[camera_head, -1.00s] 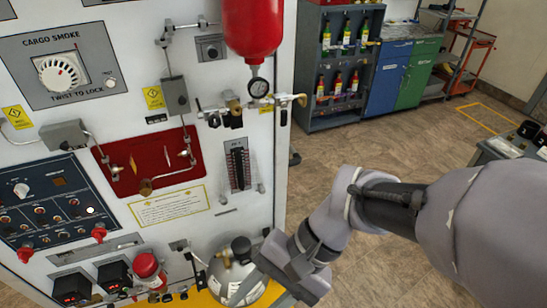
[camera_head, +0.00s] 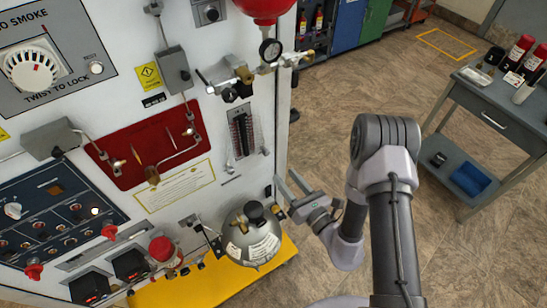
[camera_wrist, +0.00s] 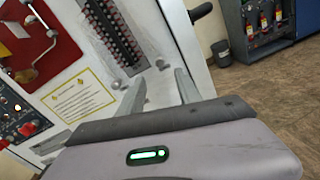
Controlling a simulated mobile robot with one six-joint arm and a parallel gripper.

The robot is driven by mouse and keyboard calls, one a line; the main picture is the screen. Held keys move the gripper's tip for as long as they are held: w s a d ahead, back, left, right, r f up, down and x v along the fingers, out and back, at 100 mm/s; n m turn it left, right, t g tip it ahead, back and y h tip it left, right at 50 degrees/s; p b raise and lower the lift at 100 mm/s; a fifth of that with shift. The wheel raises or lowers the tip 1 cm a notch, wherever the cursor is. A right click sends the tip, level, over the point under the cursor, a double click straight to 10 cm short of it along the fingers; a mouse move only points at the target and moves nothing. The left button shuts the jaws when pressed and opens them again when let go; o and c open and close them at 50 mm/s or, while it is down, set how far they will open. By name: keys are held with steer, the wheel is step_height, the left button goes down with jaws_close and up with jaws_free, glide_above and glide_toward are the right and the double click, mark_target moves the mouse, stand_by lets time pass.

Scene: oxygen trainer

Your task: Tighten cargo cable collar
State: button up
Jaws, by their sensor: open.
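I cannot make out which part is the cargo cable collar. The CARGO SMOKE panel (camera_head: 75,75) with its round white knob (camera_head: 28,68) is at the upper left of the head view. Below it, a grey junction box (camera_head: 48,138) carries a thin cable and a small dark fitting (camera_head: 58,153). My gripper (camera_head: 284,176) is open and empty beside the right edge of the white trainer board, right of the steel oxygen cylinder (camera_head: 252,246) and far from the CARGO SMOKE panel. In the wrist view, its two fingers (camera_wrist: 160,82) show apart with nothing between them.
A red recessed panel (camera_head: 125,165) with tubing is mid-board; a red bottle (camera_head: 262,8) and gauge (camera_head: 270,50) are above. The cylinder stands on a yellow shelf (camera_head: 190,292). A grey cart (camera_head: 490,100) stands right. The floor between is clear.

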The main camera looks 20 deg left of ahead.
mark_target(268, 154)
steer(key=x, duration=0.9)
jaws_close()
